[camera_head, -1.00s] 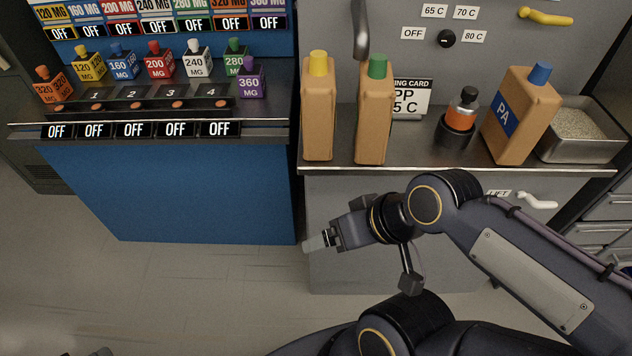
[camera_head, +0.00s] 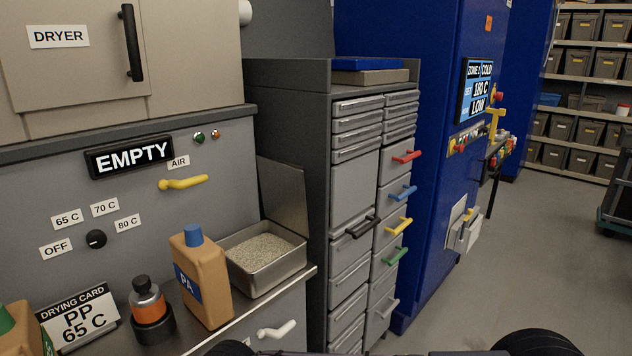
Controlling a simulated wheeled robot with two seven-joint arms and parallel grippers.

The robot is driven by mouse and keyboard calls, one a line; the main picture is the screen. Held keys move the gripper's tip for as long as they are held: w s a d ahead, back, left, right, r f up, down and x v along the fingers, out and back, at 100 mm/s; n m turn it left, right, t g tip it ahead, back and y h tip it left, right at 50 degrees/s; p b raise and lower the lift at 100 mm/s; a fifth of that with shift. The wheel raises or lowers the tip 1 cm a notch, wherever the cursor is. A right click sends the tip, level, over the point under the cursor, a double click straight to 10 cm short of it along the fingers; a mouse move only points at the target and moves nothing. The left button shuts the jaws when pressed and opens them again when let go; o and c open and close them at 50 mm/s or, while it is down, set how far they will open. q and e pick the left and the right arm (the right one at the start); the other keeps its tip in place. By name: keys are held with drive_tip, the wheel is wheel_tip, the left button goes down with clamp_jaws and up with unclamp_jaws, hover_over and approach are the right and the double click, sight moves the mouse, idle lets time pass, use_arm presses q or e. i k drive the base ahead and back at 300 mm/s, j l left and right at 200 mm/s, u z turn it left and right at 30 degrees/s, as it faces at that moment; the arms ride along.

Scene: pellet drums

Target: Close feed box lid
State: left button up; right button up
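No part labelled as a feed box shows. On the front of the blue machine (camera_head: 425,170), a small pale box (camera_head: 468,236) has a light upright plate (camera_head: 457,212) beside it; I cannot tell whether this plate is a lid. On the counter at centre left, an open metal tray (camera_head: 279,275) holds pale pellets. A flat grey panel (camera_head: 286,193) stands upright behind the tray; I cannot tell whether it is joined to it. Neither gripper is in view. Only dark parts of my arms show at the bottom edge.
A brown PA bottle (camera_head: 206,285) with a blue cap and an orange-black bottle (camera_head: 148,300) stand left of the tray. A grey drawer cabinet (camera_head: 350,190) with coloured handles stands between counter and blue machine. Open floor (camera_head: 540,250) lies at right.

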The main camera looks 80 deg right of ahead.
sight(282, 183)
drive_tip(key=k+l, duration=0.15)
drive_tip(key=l, duration=0.45)
drive_tip(key=k+l+z, duration=0.15)
drive_tip(key=l, duration=0.4)
drive_tip(key=k+l, duration=0.2)
drive_tip(key=l, duration=0.45)
drive_tip(key=k+l+z, duration=0.15)
drive_tip(key=l, duration=1.05)
drive_tip(key=k+l+z, duration=0.15)
drive_tip(key=l, duration=0.45)
drive_tip(key=j, duration=0.5)
